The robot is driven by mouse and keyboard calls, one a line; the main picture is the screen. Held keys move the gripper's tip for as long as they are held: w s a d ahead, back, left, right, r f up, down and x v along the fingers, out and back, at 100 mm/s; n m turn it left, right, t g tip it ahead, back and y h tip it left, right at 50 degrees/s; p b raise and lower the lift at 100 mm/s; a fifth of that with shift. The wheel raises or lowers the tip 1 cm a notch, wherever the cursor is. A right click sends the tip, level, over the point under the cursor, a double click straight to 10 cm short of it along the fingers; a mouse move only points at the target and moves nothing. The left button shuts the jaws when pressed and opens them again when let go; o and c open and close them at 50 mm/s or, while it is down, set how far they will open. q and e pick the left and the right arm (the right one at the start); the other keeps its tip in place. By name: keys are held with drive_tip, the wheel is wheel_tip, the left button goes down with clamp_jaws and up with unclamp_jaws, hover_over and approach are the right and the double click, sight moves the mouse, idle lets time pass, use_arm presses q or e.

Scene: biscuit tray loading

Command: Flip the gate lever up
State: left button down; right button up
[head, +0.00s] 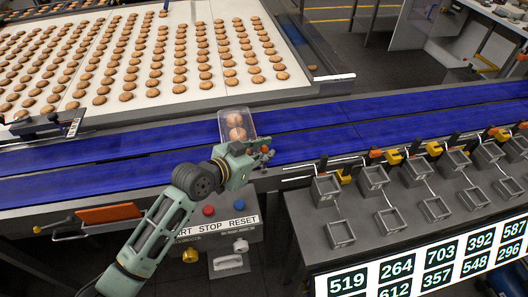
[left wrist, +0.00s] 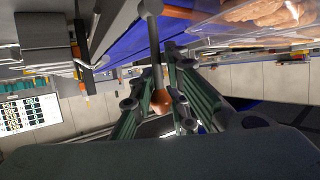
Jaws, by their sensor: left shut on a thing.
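The gate lever shows in the left wrist view as a grey rod with an orange knob (left wrist: 160,101). The knob sits between the fingers of my left gripper (left wrist: 154,92). In the head view my left gripper (head: 262,153) is at the near edge of the blue conveyor, shut on the lever, with a bit of orange showing at its fingertips. The gripper hides most of the lever there, and I cannot tell its exact tilt. My right gripper is not in view.
A clear tray (head: 222,127) with biscuits sits on the blue conveyor (head: 330,140), just beyond my left gripper. Below the gripper is a panel with START, STOP and RESET labels (head: 215,226). Several grey weighing buckets (head: 327,190) and a number display (head: 425,270) stand at right.

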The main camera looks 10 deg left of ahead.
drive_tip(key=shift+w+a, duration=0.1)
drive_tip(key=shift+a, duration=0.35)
use_arm(q)
drive_tip(key=shift+s+d+f+m+t+h+b, duration=0.3)
drive_tip(key=shift+s+m+t+b, duration=0.45)
drive_tip(key=shift+b, duration=0.45)
drive_tip(key=shift+s+d+f+m+t+h+b, duration=0.2)
drive_tip(key=shift+s+f+m+t+b, duration=0.15)
drive_tip(key=shift+s+m+t+b, duration=0.65)
drive_tip(key=shift+s+d+f+m+t+h+b, duration=0.3)
drive_tip(key=shift+s+m+b, duration=0.2)
drive_tip(key=shift+b, duration=0.9)
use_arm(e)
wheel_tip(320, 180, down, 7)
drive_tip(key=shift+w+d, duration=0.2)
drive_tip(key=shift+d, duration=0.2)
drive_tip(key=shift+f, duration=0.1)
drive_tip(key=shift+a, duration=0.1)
use_arm(q)
drive_tip(key=c, duration=1.8)
unclamp_jaws()
drive_tip(key=shift+a+r, duration=0.1)
drive_tip(key=shift+r, duration=0.05)
drive_tip(key=shift+c, duration=0.2)
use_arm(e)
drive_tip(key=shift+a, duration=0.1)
use_arm(q)
drive_tip(key=shift+a, duration=0.1)
